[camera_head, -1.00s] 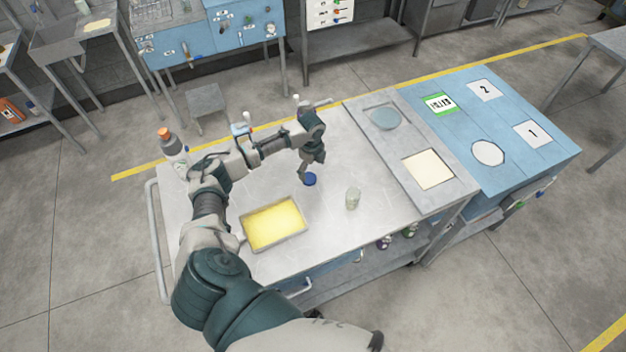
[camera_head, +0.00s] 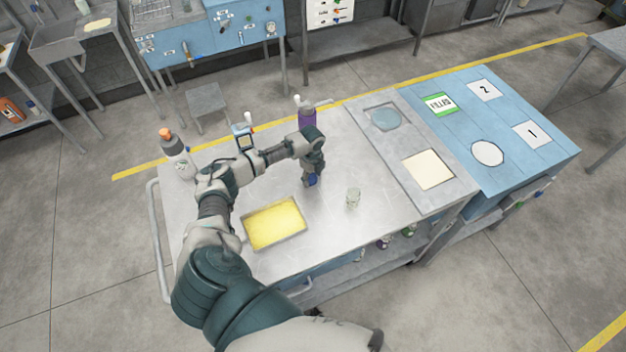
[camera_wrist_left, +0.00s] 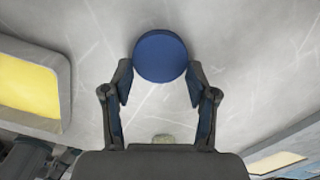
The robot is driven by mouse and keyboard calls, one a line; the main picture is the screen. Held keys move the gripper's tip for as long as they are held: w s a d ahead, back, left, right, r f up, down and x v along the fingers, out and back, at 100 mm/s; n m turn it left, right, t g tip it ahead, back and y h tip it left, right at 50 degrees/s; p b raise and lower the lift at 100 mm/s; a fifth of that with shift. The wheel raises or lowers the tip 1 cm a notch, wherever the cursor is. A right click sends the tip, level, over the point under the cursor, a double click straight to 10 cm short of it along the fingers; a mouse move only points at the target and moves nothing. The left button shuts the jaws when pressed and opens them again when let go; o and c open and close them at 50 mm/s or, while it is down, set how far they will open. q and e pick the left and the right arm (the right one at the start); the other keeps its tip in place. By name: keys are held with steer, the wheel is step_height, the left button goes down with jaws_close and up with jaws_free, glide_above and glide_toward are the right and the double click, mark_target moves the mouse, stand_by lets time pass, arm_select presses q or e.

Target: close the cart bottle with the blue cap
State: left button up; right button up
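The blue cap (camera_head: 311,180) sits on the metal cart top, partly covered by my left gripper in the head view. In the left wrist view the cap (camera_wrist_left: 161,56) is a round blue disc at the fingertips. My left gripper (camera_head: 312,181) points down over it; in the wrist view the gripper (camera_wrist_left: 160,75) has its fingers spread on either side of the cap, with no clear grip on it. A small clear open bottle (camera_head: 353,198) stands upright on the cart to the right of the cap. My right gripper is not in view.
A tray with yellow contents (camera_head: 247,240) lies left of the bottle. An orange-capped bottle (camera_head: 178,158), a small blue device (camera_head: 243,138) and a purple bottle (camera_head: 307,117) stand along the cart's far side. A grey panel and blue table adjoin at right.

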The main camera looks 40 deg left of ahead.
arm_select(q)
steer(key=shift+a+f, duration=0.1)
steer(key=shift+a, duration=0.15)
steer(key=shift+s+a, duration=0.1)
steer(key=shift+a, duration=0.2)
steer(key=shift+s+a+f, duration=0.15)
steer(key=shift+a+f, duration=0.1)
steer(key=shift+a, duration=0.2)
steer(key=shift+c, duration=0.3)
steer(key=shift+r, duration=0.1)
steer(key=r, duration=0.9)
steer(key=shift+w+d+r+b, duration=0.25)
steer(key=shift+b, duration=0.15)
steer(key=shift+c, duration=0.4)
steer(key=shift+r, duration=0.2)
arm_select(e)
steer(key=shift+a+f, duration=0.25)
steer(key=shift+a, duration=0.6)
